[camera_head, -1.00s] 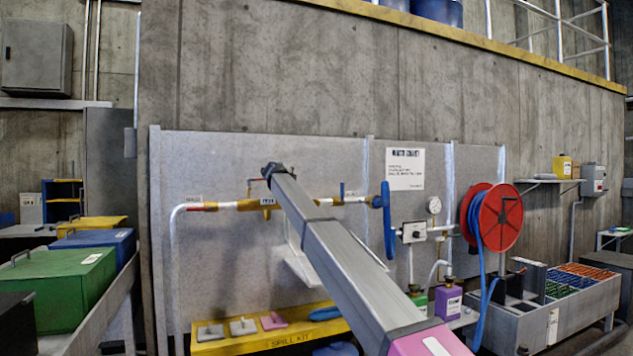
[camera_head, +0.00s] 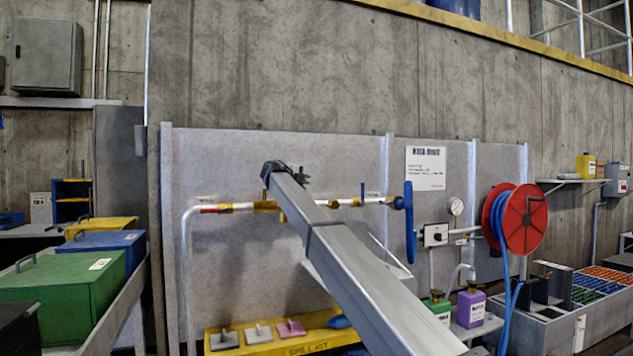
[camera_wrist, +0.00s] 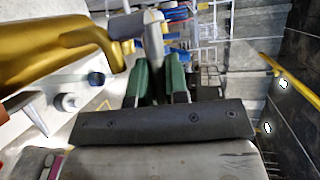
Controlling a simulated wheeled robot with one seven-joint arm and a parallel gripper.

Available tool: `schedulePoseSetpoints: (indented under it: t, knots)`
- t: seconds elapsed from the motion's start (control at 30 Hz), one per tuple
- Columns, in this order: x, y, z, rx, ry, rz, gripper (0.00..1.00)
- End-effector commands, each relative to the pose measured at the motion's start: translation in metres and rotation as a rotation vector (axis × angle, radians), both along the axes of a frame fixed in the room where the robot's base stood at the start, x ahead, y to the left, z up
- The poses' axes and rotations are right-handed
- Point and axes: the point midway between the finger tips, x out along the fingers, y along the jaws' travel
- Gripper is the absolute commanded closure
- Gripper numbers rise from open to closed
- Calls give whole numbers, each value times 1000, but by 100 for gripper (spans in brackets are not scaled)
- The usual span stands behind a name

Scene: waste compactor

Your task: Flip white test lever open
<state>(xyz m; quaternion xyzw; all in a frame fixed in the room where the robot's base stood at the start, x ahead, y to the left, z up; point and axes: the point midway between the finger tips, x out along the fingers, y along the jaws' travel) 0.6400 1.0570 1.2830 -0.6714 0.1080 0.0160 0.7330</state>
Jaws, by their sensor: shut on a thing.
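The pale grey-white lever (camera_wrist: 152,32) shows in the wrist view between the green fingers of my gripper (camera_wrist: 158,78), which is shut on it. The lever joins a pale stem beside a large brass-yellow valve body (camera_wrist: 75,48). In the head view my gripper (camera_head: 300,175) is a small dark shape at the far end of my arm, just above the pipe. The white pipe (camera_head: 240,206) with yellow fittings runs level across the grey panel. My arm hides part of the pipe, and the held lever cannot be made out in the head view.
A blue handle (camera_head: 409,222) stands at the pipe's right end, beside a gauge (camera_head: 455,207) and a red hose reel (camera_head: 522,220). A yellow spill kit shelf (camera_head: 315,338) is below. Green (camera_head: 60,290) and blue bins stand at left.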

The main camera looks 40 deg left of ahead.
Motion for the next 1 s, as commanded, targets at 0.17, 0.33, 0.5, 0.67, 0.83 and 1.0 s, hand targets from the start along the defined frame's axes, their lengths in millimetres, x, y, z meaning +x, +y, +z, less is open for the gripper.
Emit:
schedulePoseSetpoints:
  t: [0.17, 0.33, 0.5, 0.67, 0.83, 1.0]
  knots:
    - [-6, 3, -1, 0, 3, -7, 100]
    - [-6, 3, -1, 0, 3, -8, 100]
    - [-6, 2, -1, 0, 3, -8, 72]
    - [-5, 3, -1, 0, 2, -7, 61]
    - [-6, 3, -1, -1, 2, -6, 61]
    - [-16, 4, 1, 0, 1, -5, 61]
